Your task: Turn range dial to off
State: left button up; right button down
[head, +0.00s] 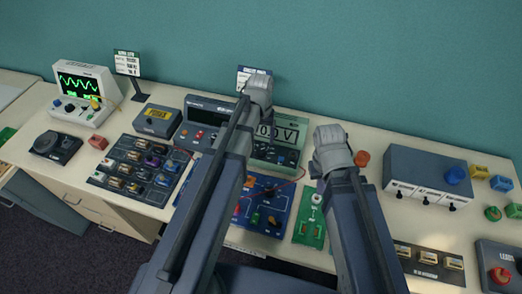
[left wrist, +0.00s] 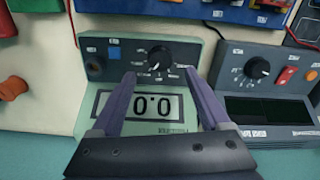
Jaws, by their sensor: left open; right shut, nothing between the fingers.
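The range dial (left wrist: 160,57) is a round black knob with a pale pointer mark, on the pale green meter (left wrist: 100,70) whose display (left wrist: 145,105) reads 0.0. Printed labels ring the dial, too small to read. My left gripper (left wrist: 160,76) is open, with its fingers over the meter on either side of the display. The dial shows between and just beyond the fingertips; I see no contact. In the head view, the meter (head: 290,155) is partly covered by my left arm, and the dial cannot be made out. My right gripper's fingers are not visible.
A darker meter (left wrist: 257,110) with its own black dial (left wrist: 257,67) and a red switch (left wrist: 288,75) stands beside the green one. A blue circuit board (head: 274,190) lies in front. A grey switch box (head: 420,175) stands to the right. Thin wires cross near the meters.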

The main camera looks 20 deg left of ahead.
aim_at(261, 150)
pick_arm(q)
notch_tip(261, 150, down, 6)
jog(key=b, duration=0.5)
jog(key=shift+f, duration=0.15)
pick_arm(e)
notch_tip(261, 150, down, 6)
jog(key=shift+f, duration=0.15)
pick_arm(q)
grip_shut()
